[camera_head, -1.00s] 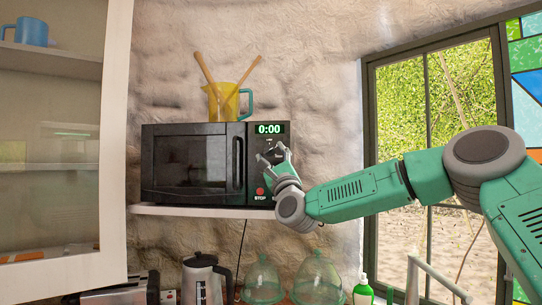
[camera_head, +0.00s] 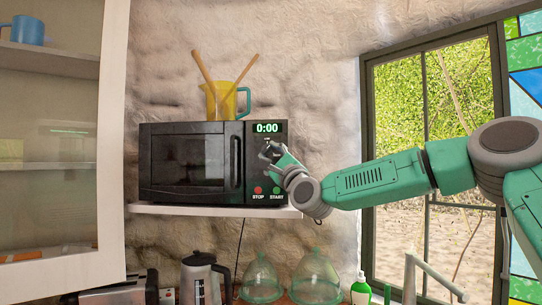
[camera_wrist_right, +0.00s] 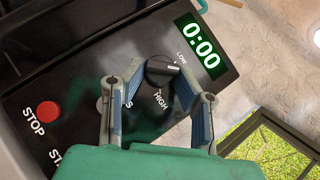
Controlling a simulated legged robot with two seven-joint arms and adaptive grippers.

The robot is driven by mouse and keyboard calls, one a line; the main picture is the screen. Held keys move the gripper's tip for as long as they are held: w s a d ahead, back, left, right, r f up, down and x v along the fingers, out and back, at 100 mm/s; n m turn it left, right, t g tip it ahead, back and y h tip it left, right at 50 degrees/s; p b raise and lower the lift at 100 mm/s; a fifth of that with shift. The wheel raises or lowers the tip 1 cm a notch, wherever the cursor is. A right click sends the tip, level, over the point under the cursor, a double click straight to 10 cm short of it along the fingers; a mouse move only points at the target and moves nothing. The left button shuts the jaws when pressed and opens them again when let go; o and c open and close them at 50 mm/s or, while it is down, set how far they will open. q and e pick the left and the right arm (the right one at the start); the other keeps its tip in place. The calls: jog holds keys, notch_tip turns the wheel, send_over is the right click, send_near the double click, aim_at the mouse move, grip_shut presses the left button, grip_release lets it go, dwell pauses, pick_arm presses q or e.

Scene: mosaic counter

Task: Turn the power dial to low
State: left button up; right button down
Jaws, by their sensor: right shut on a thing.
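The black microwave (camera_head: 187,165) stands on a white shelf, with a green 0:00 display at the top of its control panel. The dark round power dial (camera_wrist_right: 159,70) sits below the display in the right wrist view, between the printed words LOW and HIGH. A pale mark on it lies on the side near LOW. My right gripper (camera_head: 267,153) is at the panel, and its two fingers (camera_wrist_right: 156,88) are shut on the dial, one on each side. In the head view the fingers mostly hide the dial. My left gripper is not in view.
Red STOP (camera_head: 258,190) and green START (camera_head: 277,190) buttons sit low on the panel, under my right wrist. A yellow jug (camera_head: 226,103) with two wooden utensils stands on the microwave.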

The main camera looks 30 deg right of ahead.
jog(key=n+y+p, duration=0.1)
jog(key=r+n+g+y, duration=0.1)
jog(key=n, duration=0.1)
jog(key=shift+s+a+r+n+g+p, duration=0.1)
jog(key=shift+r+n+g+p, duration=0.05)
jog(key=shift+n+g+p, duration=0.2)
jog(key=shift+r+n+g+y+p, duration=0.1)
jog(key=shift+n+g+y+p, duration=0.4)
jog(key=shift+n+g+p, duration=1.05)
jog(key=shift+n+p, duration=0.5)
jog(key=shift+p, duration=0.25)
jog(key=shift+f+n+g+p, duration=0.3)
jog(key=shift+n+g+p, duration=0.15)
jog(key=shift+p, duration=0.2)
jog(key=shift+a+f, duration=0.1)
jog(key=shift+f, duration=0.05)
